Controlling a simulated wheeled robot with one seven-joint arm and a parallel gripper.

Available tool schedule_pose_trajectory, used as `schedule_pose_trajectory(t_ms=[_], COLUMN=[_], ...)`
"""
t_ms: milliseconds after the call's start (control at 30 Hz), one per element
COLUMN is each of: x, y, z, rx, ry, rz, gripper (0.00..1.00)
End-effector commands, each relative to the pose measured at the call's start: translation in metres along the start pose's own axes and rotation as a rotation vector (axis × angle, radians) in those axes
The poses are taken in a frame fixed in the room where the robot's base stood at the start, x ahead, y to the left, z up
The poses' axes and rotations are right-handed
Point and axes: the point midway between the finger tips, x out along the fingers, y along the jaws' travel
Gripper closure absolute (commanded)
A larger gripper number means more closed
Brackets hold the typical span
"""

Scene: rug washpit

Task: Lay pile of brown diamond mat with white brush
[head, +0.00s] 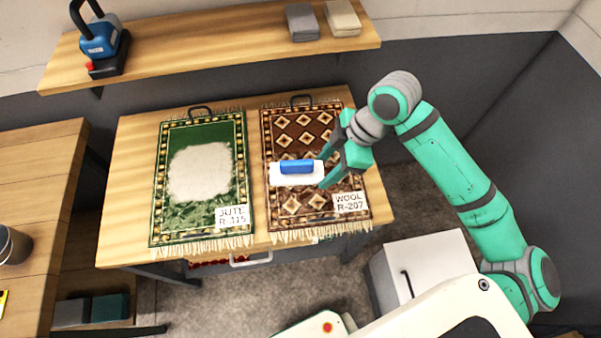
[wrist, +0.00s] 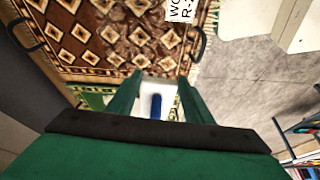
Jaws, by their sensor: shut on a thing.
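The brown diamond mat (head: 322,128) lies flat on the right half of the wooden table, its tag reading WOOL R-207. It fills the upper left of the wrist view (wrist: 85,38). The white brush (head: 279,180) has a blue grip and shows over the mat's left-middle part, near the left border. My gripper (head: 324,170) is shut on the white brush from the right. In the wrist view the brush (wrist: 146,91) shows between my two fingers. I cannot tell whether its underside touches the pile. Part of the mat's middle is hidden by the brush and gripper.
A green mat (head: 201,131) with a whitish patch (head: 200,172) and a JUTE tag lies left of the brown mat. A white cabinet (head: 430,262) stands at the right front.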

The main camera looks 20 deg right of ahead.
Motion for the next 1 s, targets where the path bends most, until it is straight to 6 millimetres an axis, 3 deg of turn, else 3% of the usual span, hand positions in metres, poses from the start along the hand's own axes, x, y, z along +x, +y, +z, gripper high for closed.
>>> schedule_pose_trajectory(t_ms=[200, 633, 1000], x=[0.019, 0.054, 0.063], y=[-0.011, -0.011, -0.011], z=[-0.008, 0.006, 0.01], rx=[-0.05, -0.049, -0.05], ry=[0.004, 0.004, 0.004], rz=[-0.018, -0.019, -0.018], gripper=[0.71, 0.71, 0.71])
